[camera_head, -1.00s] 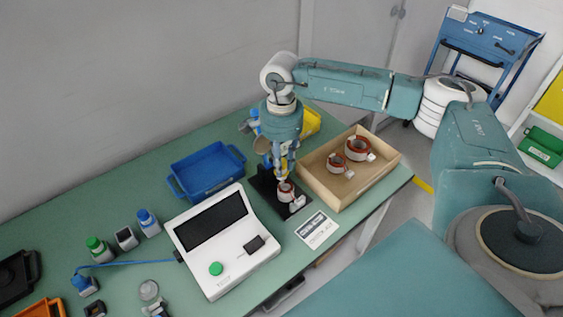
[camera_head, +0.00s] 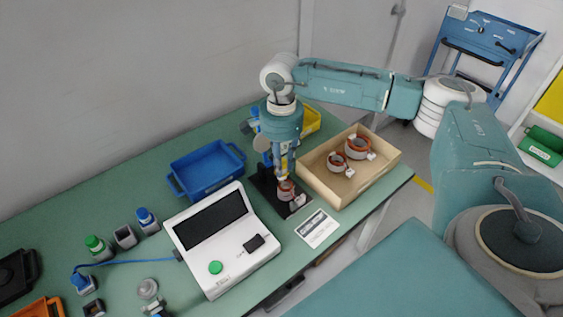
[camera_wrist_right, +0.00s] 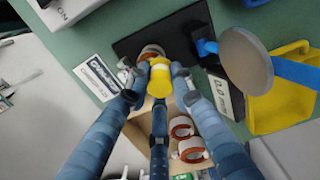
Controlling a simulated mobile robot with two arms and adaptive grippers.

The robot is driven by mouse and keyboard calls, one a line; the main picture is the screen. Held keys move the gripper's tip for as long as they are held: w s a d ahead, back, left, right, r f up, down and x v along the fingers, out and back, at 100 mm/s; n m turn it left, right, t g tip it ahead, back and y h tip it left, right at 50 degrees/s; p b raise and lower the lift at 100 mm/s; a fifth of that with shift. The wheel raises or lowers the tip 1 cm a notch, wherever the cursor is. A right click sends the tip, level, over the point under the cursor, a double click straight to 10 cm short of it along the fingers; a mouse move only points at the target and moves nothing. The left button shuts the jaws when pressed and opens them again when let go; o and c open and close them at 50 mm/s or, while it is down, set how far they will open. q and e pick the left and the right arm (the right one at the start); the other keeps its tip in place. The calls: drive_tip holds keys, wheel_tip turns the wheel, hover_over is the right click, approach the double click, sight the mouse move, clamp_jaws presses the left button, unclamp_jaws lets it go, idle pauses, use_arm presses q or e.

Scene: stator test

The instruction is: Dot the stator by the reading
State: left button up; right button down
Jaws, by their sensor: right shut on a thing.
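My right gripper (camera_head: 285,178) points straight down over a stator (camera_head: 287,191) with a copper-red winding, which sits on a black plate (camera_head: 298,209). The gripper is shut on a yellow piece (camera_wrist_right: 160,77), seen between its fingertips in the wrist view. The stator shows partly behind this piece in the wrist view (camera_wrist_right: 151,51); I cannot tell whether they touch. The white tester (camera_head: 258,263) has a dark screen (camera_head: 211,220) with no legible reading, and a green button (camera_head: 215,267). My left gripper does not show.
A wooden tray (camera_head: 384,171) right of the plate holds two stators (camera_head: 357,147). A blue bin (camera_head: 208,170) and a yellow bin (camera_head: 311,121) stand behind. Green-capped (camera_head: 97,246) and blue-capped (camera_head: 147,219) bottles stand left. A printed card (camera_head: 317,229) lies in front. A grey disc (camera_wrist_right: 246,61) stands near the gripper.

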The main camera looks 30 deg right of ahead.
drive_tip(key=shift+r+p, duration=1.45)
drive_tip(key=shift+r, duration=1.45)
